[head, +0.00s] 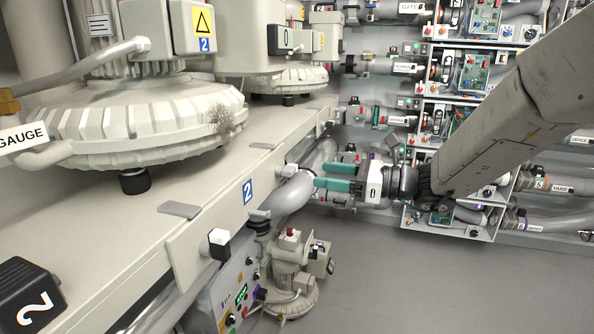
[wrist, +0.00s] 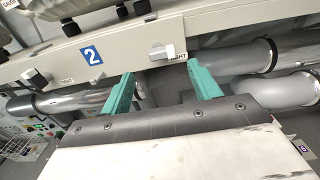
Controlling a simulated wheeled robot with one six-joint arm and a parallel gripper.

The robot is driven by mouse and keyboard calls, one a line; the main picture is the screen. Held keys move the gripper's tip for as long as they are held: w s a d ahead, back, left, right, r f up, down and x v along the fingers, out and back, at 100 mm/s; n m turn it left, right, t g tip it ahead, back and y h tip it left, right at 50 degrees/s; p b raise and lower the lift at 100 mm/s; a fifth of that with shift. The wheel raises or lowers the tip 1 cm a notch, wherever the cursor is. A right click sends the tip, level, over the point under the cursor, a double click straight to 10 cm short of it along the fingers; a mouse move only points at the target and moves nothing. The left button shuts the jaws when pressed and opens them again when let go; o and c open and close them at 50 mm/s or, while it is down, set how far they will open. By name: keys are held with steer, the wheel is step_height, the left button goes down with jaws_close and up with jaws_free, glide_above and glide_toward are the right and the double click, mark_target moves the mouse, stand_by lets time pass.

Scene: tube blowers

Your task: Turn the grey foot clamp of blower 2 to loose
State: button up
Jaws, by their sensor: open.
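Blower 2 (head: 140,125) stands on the bench at the left in the head view. Its number plate (wrist: 92,55) is on the bench's front rail. The grey foot clamp's handle (wrist: 165,52) sits right of this plate in the wrist view, with a white end and a TIGHT label beside it. It also shows small in the head view (head: 287,170). My gripper (head: 317,174) is open and empty, its teal fingers pointing at the rail. In the wrist view the fingertips (wrist: 161,69) stand either side of the handle, apparently short of it.
A black clamp handle with a white end (head: 218,243) is on the same rail, left of the plate. Grey pipes (wrist: 240,58) run below the rail. A small pump (head: 291,275) stands on the floor. Racks of electronics (head: 470,75) fill the back right. The floor between is clear.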

mark_target(295, 170)
steer(key=x, duration=0.7)
steer(key=shift+w+a, duration=0.2)
steer(key=shift+a, duration=0.1)
steer(key=c, duration=1)
